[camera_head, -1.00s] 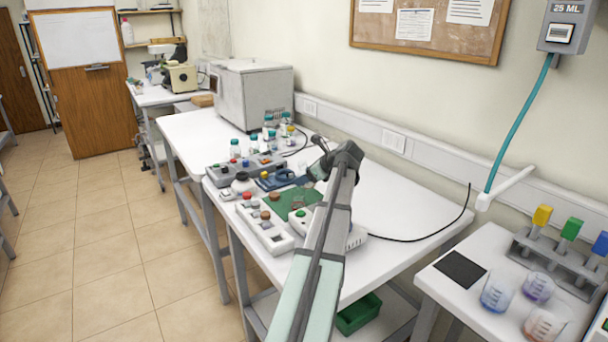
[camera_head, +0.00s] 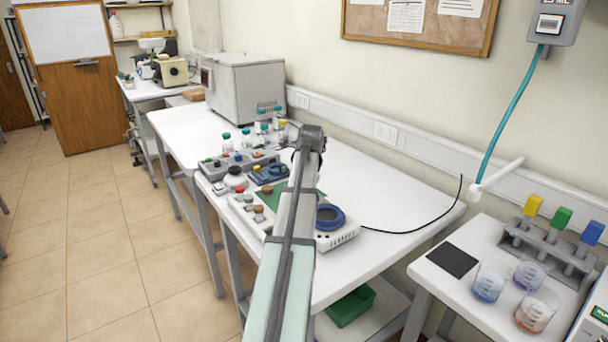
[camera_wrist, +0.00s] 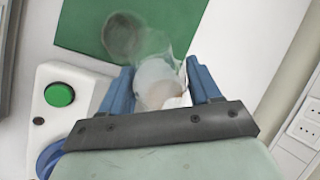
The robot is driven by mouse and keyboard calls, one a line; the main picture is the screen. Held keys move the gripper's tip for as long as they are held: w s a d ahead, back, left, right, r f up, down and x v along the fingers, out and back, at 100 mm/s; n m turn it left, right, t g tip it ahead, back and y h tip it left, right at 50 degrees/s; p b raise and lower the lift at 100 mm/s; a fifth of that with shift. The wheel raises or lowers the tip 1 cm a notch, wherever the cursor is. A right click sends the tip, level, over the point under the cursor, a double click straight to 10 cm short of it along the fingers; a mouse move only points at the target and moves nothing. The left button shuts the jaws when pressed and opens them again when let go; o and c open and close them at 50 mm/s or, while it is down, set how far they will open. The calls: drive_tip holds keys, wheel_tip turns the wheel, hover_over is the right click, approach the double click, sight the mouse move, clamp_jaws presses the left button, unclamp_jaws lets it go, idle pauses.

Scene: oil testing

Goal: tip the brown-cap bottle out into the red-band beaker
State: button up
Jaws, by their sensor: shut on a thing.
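My gripper (camera_wrist: 158,82) is shut on a clear, see-through bottle (camera_wrist: 160,68) in the wrist view, its pale end between the blue fingers. I cannot make out a brown cap on it. A blurred dark grey round shape (camera_wrist: 124,35) shows just beyond it over the green mat (camera_wrist: 80,22); I cannot tell whether it belongs to the bottle. In the head view my arm hides the fingers and bottle. On the right table, a beaker with reddish contents (camera_head: 536,312) stands near a blue one (camera_head: 488,284) and a purple one (camera_head: 529,272); the bands are too small to read.
A white device with a blue ring (camera_head: 330,217) sits beside my arm; its green button (camera_wrist: 60,94) shows in the wrist view. Small bottles (camera_head: 227,142) stand at the back. A rack (camera_head: 550,242) with coloured blocks and a black pad (camera_head: 452,260) share the right table.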

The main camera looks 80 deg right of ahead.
drive_tip(key=shift+g, duration=0.9)
drive_tip(key=g, duration=0.1)
drive_tip(key=n+g, duration=0.1)
drive_tip(key=g, duration=0.1)
drive_tip(key=shift+r+h, duration=0.3)
drive_tip(key=shift+r, duration=0.05)
drive_tip(key=g, duration=0.1)
drive_tip(key=n+g, duration=0.1)
drive_tip(key=r+g, duration=0.1)
drive_tip(key=shift+w+g+h, duration=0.3)
drive_tip(key=shift+h, duration=0.1)
drive_tip(key=shift+w+r+n+g, duration=0.15)
drive_tip(key=shift+r+n+g, duration=0.25)
drive_tip(key=shift+g, duration=0.2)
drive_tip(key=shift+a, duration=0.1)
idle(1.7)
